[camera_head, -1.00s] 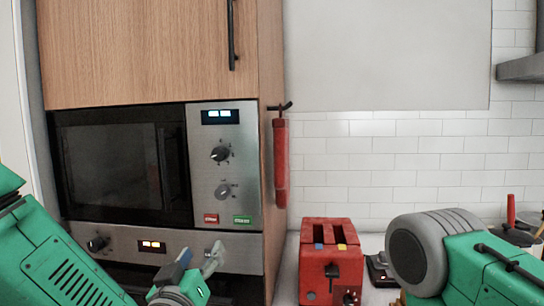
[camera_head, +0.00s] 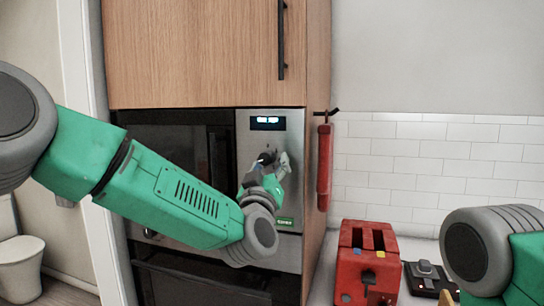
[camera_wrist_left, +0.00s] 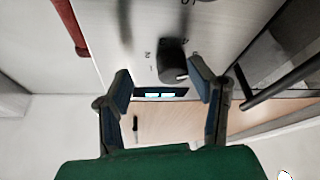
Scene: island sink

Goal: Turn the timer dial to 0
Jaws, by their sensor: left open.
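The black timer dial (camera_wrist_left: 172,60) shows in the left wrist view on the silver control panel (camera_wrist_left: 125,45), with number marks around it. Its exact setting is too small to read. My left gripper (camera_wrist_left: 160,74) is open, with one finger on each side of the dial in that view; I see no clear contact. In the head view the left gripper (camera_head: 273,162) is in front of the panel below the lit display (camera_head: 268,122) and largely hides the dial area. My right gripper is out of view; only part of my right arm shows at the lower right.
The dark microwave door (camera_head: 160,140) is left of the panel, partly behind my left arm. A wooden cabinet (camera_head: 190,50) is above. A red hanging object (camera_head: 324,165) is just right of the panel. A red toaster (camera_head: 368,262) stands on the counter below right.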

